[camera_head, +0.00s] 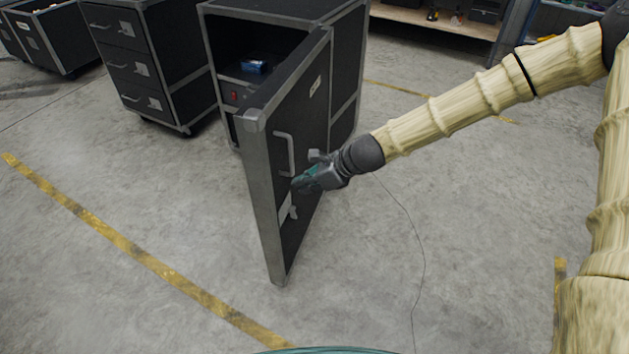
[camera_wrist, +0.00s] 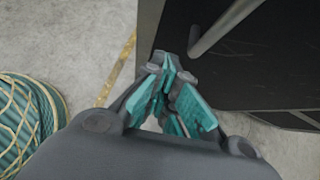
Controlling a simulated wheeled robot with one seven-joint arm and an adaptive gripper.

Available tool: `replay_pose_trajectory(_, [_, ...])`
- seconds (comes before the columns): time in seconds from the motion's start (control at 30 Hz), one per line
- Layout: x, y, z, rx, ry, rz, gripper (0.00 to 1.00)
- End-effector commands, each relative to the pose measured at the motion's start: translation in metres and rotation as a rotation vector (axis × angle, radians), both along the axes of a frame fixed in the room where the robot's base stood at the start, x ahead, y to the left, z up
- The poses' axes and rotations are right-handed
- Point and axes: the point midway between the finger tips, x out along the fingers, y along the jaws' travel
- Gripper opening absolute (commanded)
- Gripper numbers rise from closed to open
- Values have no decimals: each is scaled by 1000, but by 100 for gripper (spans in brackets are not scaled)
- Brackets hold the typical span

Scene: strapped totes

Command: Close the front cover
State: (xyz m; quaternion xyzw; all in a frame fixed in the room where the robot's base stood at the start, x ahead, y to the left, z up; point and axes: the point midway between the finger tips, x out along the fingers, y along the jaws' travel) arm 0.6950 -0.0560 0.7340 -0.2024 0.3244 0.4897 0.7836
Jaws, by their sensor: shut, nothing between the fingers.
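The front cover (camera_head: 303,140) is a black door panel with a grey metal frame, swung wide open from the black case (camera_head: 345,75). It carries a grey bar handle (camera_head: 283,153) and a pale label low down. My gripper (camera_head: 300,184) is shut and empty at the cover's outer face, just below and right of the handle. In the wrist view the teal fingertips (camera_wrist: 172,68) are close together beside the cover's dark face (camera_wrist: 265,60), with the handle (camera_wrist: 222,28) just beyond them. I cannot tell whether the fingers touch the cover.
Inside the case lies a blue item (camera_head: 254,67) on a shelf, above a red switch. A black drawer cabinet (camera_head: 140,65) stands left of the case. A workbench (camera_head: 450,22) is behind. The floor around the cover is clear, with yellow lines and a thin cable.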

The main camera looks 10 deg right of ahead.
Motion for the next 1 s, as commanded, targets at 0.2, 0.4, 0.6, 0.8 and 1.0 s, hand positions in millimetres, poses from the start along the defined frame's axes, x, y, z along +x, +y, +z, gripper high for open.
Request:
replay_pose_trajectory(0.2, [10, 23, -10, -1, 0, 2, 0])
replay_pose_trajectory(0.4, [19, 39, -9, 0, -1, 1, 0])
replay_pose_trajectory(0.6, [21, 45, -9, 0, 0, 0, 0])
replay_pose_trajectory(0.8, [21, 44, -9, 0, 0, 0, 0])
replay_pose_trajectory(1.0, [22, 47, -10, 0, 0, -4, 0])
